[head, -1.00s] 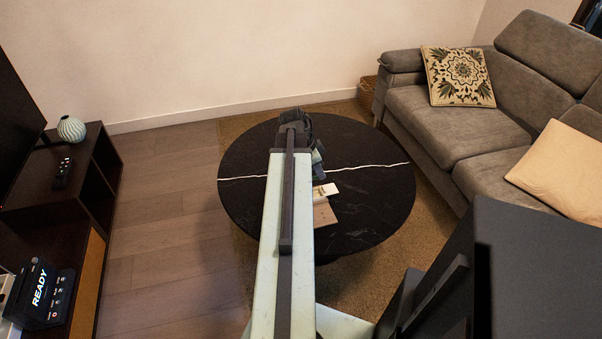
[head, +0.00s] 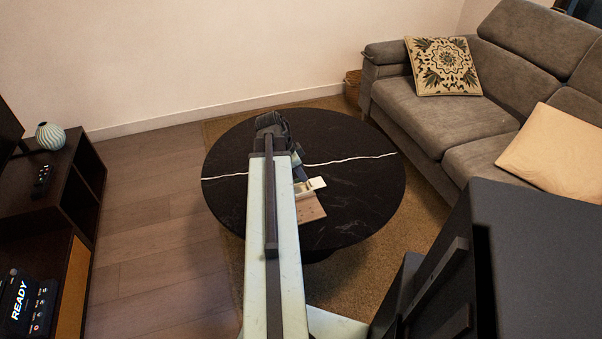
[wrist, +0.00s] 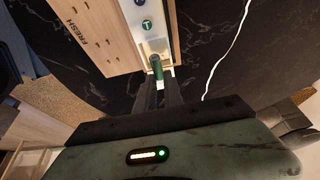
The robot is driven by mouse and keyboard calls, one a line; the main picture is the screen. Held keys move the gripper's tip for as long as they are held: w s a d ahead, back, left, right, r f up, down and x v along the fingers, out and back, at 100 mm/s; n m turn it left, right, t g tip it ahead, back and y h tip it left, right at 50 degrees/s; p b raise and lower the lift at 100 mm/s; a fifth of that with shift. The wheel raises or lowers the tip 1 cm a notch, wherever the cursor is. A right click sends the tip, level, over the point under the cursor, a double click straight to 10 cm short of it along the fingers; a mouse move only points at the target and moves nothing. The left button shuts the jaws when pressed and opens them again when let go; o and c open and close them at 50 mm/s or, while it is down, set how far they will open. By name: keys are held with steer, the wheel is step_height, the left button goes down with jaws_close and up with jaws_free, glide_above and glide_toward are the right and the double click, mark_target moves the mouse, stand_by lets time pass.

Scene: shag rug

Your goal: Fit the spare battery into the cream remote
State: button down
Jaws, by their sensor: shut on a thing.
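In the wrist view my gripper (wrist: 157,92) is shut on a small green battery (wrist: 157,68), which points away from me. The battery's far end overlaps the near end of the cream remote (wrist: 133,14); I cannot tell whether they touch. The remote has an opening at its near end and a round green mark with a letter. It lies along the right side of a pale wooden tray (wrist: 104,57) lettered FRESH. In the head view the remote (head: 312,186) and tray (head: 308,210) show just right of my arm, on the round black table (head: 350,215). My gripper's fingertips are hidden there.
The tabletop right of the tray is clear. A grey sofa (head: 420,105) with cushions stands to the right. A dark cabinet (head: 85,170) at left bears a striped vase (head: 50,136), a dark remote (head: 42,180) and a device reading READY (head: 30,303).

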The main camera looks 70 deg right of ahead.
steer(key=shift+f+b, duration=1.35)
steer(key=shift+f, duration=0.3)
steer(key=c, duration=1.4)
jaws_free()
steer(key=shift+r, duration=0.15)
step_height(320, 180, up, 7)
steer(key=p, duration=0.7)
